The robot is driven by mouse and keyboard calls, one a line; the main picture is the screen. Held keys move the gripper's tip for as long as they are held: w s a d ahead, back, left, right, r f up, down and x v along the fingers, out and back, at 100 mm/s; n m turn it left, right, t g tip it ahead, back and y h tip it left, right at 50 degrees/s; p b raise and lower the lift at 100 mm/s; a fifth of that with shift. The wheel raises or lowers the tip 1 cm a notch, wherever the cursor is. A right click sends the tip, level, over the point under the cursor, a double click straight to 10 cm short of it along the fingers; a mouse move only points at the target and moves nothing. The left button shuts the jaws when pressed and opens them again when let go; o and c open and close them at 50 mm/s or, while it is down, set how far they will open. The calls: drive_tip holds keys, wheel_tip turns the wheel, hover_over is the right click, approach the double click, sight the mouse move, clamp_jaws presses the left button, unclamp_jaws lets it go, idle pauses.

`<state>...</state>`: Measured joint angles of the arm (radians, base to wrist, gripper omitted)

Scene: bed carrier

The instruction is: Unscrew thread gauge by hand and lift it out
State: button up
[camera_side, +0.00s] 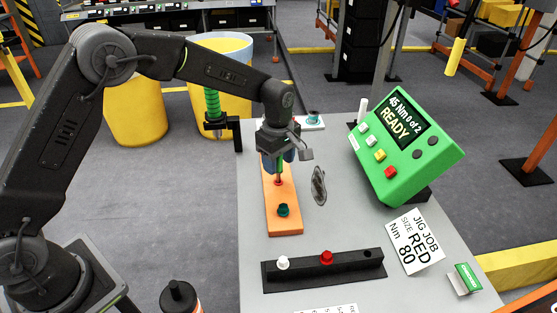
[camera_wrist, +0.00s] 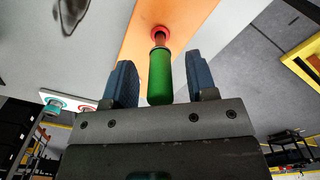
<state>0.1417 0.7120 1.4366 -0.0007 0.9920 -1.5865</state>
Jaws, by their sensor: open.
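The thread gauge, with a green handle (camera_wrist: 160,78) and a reddish-brown shaft, stands in a red-ringed hole (camera_wrist: 160,33) of the orange plate (camera_wrist: 190,14). In the side view the orange plate (camera_side: 285,226) lies on the grey bench, and the gauge's lower shaft (camera_side: 278,176) shows below my gripper. My gripper (camera_side: 277,160) points down over the plate. In the wrist view its blue fingers (camera_wrist: 161,84) are open on either side of the green handle, with visible gaps to it.
A teal fitting (camera_side: 283,210) sits nearer on the plate. A black rack (camera_side: 300,272) holds a white and a red knob. A green controller (camera_side: 405,150) reads "45 Nm 0 of 2 READY". A card (camera_side: 414,241) reads "JIG JOB SIZE RED Nm 80". A green-coiled tool (camera_side: 212,105) hangs left.

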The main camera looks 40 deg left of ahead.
drive_tip(key=shift+f, duration=0.2)
clamp_jaws()
drive_tip(key=shift+r, duration=0.1)
idle(0.5)
drive_tip(key=shift+r, duration=0.1)
unclamp_jaws()
idle(0.4)
